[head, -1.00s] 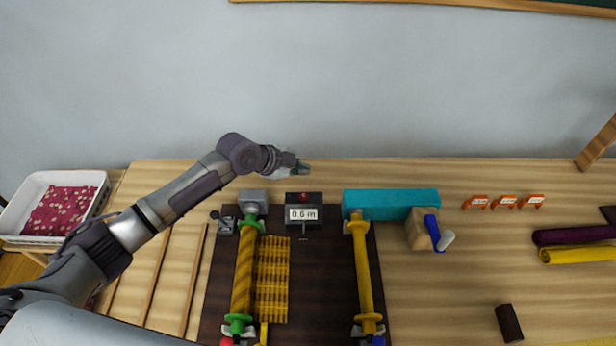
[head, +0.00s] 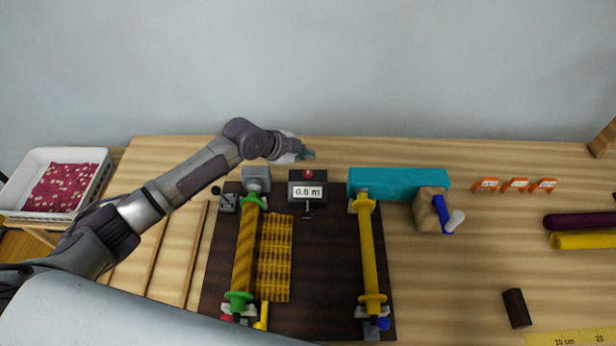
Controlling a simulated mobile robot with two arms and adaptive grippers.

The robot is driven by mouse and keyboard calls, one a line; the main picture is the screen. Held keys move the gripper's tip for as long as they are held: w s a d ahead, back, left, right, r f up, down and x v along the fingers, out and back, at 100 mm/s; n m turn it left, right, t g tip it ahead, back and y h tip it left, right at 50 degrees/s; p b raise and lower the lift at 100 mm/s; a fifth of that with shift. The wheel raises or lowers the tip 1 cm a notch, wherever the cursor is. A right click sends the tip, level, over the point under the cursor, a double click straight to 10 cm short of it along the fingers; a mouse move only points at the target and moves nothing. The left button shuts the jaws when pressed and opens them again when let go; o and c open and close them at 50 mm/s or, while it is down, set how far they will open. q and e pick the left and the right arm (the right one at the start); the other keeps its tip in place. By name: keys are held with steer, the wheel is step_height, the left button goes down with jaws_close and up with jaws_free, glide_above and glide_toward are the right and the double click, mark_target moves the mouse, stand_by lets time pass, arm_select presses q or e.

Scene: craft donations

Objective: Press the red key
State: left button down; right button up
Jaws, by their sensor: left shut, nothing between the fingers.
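The red key (head: 308,173) sits on top of a small dark box (head: 307,187) whose white display reads 0.6 m. My left gripper (head: 309,154) is shut and empty. In the picture it shows just above the red key, apart from it; how high it is over the key I cannot tell. My right gripper is not in view.
Below the box lies a dark board (head: 325,270) with a yellow fabric roll (head: 245,250) and a yellow rod (head: 366,245). A white basket (head: 103,185) stands far left.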

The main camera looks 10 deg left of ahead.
mark_target(306, 174)
arm_select(q)
step_height(306, 174, down, 4)
steer(key=b, duration=0.2)
steer(key=shift+f+b, duration=0.2)
steer(key=shift+b, duration=0.1)
stand_by(1.0)
steer(key=shift+f+b, duration=0.35)
steer(key=shift+f, duration=0.05)
steer(key=shift+f+b, duration=0.45)
steer(key=shift+f, duration=0.05)
stand_by(0.6)
steer(key=shift+r, duration=0.1)
steer(key=shift+r+p, duration=0.7)
steer(key=shift+r, duration=0.15)
